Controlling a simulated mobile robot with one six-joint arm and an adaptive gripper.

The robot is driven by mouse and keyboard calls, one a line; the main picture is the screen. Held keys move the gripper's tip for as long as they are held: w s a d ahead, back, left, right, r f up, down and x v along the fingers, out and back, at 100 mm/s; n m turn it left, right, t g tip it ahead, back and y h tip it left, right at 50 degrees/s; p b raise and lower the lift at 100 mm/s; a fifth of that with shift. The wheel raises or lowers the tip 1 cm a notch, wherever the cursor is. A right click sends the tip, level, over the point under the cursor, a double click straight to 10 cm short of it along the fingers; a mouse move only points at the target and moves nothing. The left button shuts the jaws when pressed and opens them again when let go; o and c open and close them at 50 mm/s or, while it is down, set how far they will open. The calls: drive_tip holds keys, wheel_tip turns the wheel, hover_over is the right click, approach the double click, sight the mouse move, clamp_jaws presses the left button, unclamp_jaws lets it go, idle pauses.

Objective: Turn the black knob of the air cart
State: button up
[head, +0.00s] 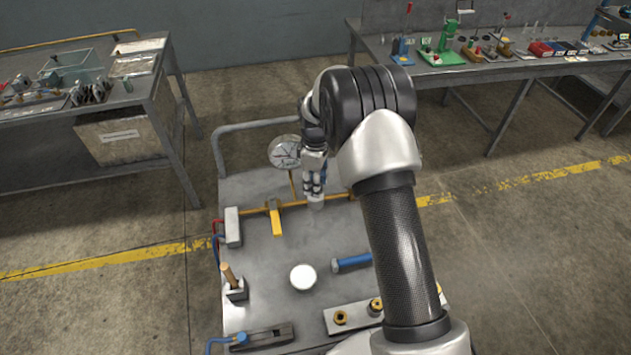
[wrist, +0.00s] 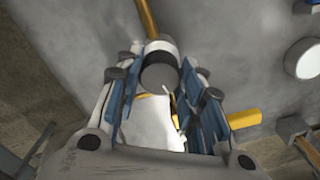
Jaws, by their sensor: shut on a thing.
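The air cart (head: 255,195) is a grey metal cart top in the middle of the head view. My gripper (head: 314,188) reaches down onto its far part, beside the round gauge (head: 285,152). In the wrist view my gripper (wrist: 158,85) has its blue-padded fingers on both sides of the black knob (wrist: 159,75). The knob is a short dark cylinder with a pale ring behind it. The gripper is shut on it. In the head view the fingers hide the knob, and only a pale cylinder shows below them.
A yellow lever (head: 276,222) on a yellow pipe is close to the left of my gripper. A white round cap (head: 303,277), a blue-handled part (head: 352,263) and a wooden-handled part (head: 229,274) stand nearer. Loaded tables stand at the back left and right.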

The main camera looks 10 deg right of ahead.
drive_tip(key=shift+m+p, duration=0.85)
drive_tip(key=shift+m, duration=1.95)
drive_tip(key=o, duration=1.1)
drive_tip(key=shift+c, duration=0.2)
drive_tip(key=shift+r, duration=0.1)
wheel_tip(320, 180, up, 12)
